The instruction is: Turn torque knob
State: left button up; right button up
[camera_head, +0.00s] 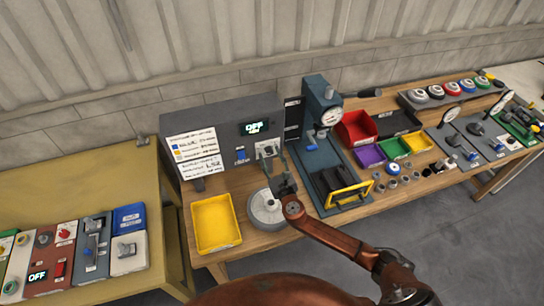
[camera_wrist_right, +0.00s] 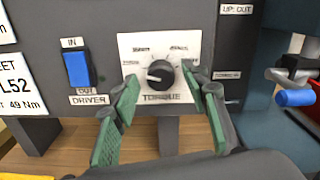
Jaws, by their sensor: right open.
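The torque knob (camera_wrist_right: 160,74) is a black round dial with a white pointer mark on a white plate labelled TORQUE, in the right wrist view. The pointer lies toward the left. It sits on the dark grey panel (camera_head: 207,112), where its plate (camera_head: 267,148) shows small in the head view. My right gripper (camera_wrist_right: 166,86) is open, with its green-padded fingers either side of the knob in the picture. I see no clear contact between fingers and knob. In the head view the right gripper (camera_head: 276,168) is in front of the panel's lower right. My left gripper is not in view.
A blue IN/OUT driver switch (camera_wrist_right: 77,69) is left of the knob. A yellow tray (camera_head: 216,223) and a round grey base (camera_head: 265,211) are on the bench below. A press (camera_head: 322,112) stands to the right, near coloured bins. The display reads OFF.

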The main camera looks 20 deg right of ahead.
jog(key=c, duration=0.8)
jog(key=shift+c, duration=1.4)
jog(key=shift+d, duration=0.2)
grip_shut()
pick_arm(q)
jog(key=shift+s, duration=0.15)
pick_arm(e)
jog(key=shift+a, duration=0.1)
